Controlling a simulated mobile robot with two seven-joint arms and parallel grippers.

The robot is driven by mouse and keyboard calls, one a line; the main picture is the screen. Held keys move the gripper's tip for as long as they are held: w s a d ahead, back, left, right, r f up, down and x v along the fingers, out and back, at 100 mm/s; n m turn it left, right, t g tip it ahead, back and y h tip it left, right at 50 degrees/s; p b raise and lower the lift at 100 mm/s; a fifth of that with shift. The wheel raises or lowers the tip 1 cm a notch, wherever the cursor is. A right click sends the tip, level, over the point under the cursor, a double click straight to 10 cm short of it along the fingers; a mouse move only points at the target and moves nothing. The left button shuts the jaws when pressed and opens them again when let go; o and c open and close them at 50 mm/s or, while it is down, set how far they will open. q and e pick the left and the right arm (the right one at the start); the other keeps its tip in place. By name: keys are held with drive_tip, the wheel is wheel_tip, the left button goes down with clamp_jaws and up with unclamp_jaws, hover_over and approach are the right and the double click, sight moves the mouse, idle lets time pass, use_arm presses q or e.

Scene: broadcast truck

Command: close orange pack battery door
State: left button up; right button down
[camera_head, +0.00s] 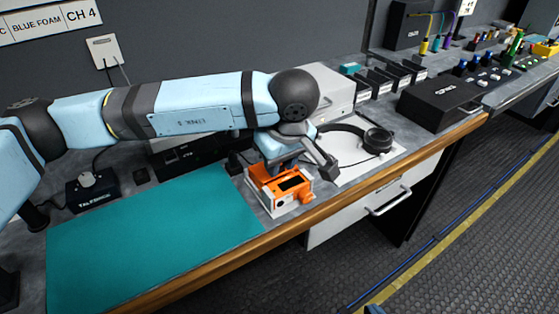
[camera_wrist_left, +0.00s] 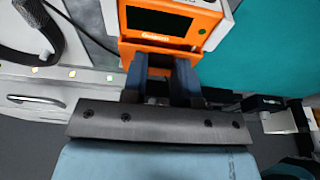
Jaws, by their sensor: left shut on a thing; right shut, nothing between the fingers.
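The orange pack (camera_head: 301,186) sits on a pale base on the bench, at the front edge, right of the teal mat. In the left wrist view the orange pack (camera_wrist_left: 196,40) shows a dark screen on its top. My left gripper (camera_head: 283,163) reaches down over the pack and hides its far part. In the left wrist view my left gripper (camera_wrist_left: 160,68) is shut on an orange part at the pack's near end. Whether that part is the battery door, and how far the door stands open, I cannot tell. My right gripper is in neither view.
The teal mat (camera_head: 150,240) is bare. Headphones (camera_head: 376,141) lie on a white sheet (camera_head: 357,160) to the pack's right. A black box (camera_head: 440,104) stands further right. A drawer handle (camera_head: 388,199) juts out below the wooden bench edge (camera_head: 340,194).

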use_arm(q)
drive_tip(key=o, duration=0.9)
drive_tip(key=shift+o, duration=0.2)
drive_tip(key=p+v, duration=0.1)
drive_tip(key=v, duration=1.3)
drive_tip(key=shift+p, duration=0.4)
drive_tip(key=shift+w, duration=0.1)
